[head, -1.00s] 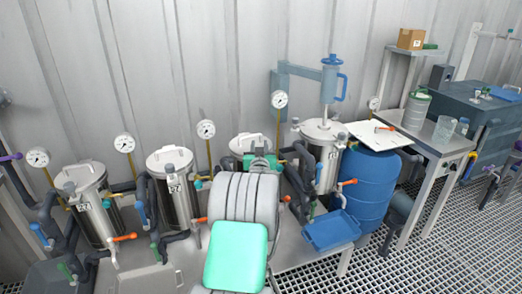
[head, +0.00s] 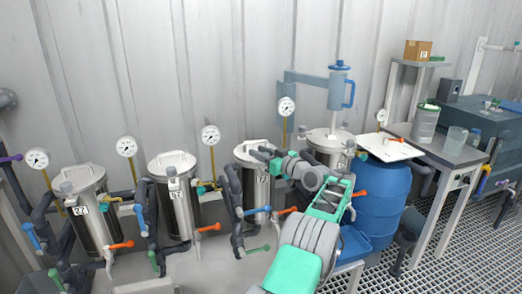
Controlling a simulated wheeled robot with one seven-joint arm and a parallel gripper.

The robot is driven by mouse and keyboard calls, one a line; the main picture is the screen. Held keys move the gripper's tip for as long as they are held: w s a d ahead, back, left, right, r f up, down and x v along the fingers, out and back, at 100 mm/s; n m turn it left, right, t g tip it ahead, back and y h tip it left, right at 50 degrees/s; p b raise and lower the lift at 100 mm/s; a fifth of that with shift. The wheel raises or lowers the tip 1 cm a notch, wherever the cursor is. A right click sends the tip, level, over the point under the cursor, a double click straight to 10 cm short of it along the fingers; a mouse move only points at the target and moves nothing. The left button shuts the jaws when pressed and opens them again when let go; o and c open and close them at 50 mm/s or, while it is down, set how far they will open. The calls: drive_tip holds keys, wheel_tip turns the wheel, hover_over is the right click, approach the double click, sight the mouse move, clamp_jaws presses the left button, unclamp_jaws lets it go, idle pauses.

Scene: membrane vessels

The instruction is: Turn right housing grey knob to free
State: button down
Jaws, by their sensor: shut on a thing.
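The jaws are shut on what appears to be the grey knob there. The knob is hidden by the dark fingers, so its turn position cannot be told. Two similar housings stand to the left, the middle one (head: 182,212) and the left one (head: 96,222), each with a grey knob at the lid.
Gauges, dark pipes and orange, blue and green valve handles crowd around the housings. A blue barrel (head: 376,190) and a side table (head: 455,155) are at the right.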

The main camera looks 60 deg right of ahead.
drive_tip(key=shift+w+a+n+t+y+p, duration=0.15)
drive_tip(key=shift+n+t+y+p, duration=0.25)
drive_tip(key=shift+n+y+p, duration=0.7)
drive_tip(key=c, duration=1.3)
unclamp_jaws()
drive_tip(key=shift+m+p, duration=0.3)
drive_tip(key=shift+o, duration=1.2)
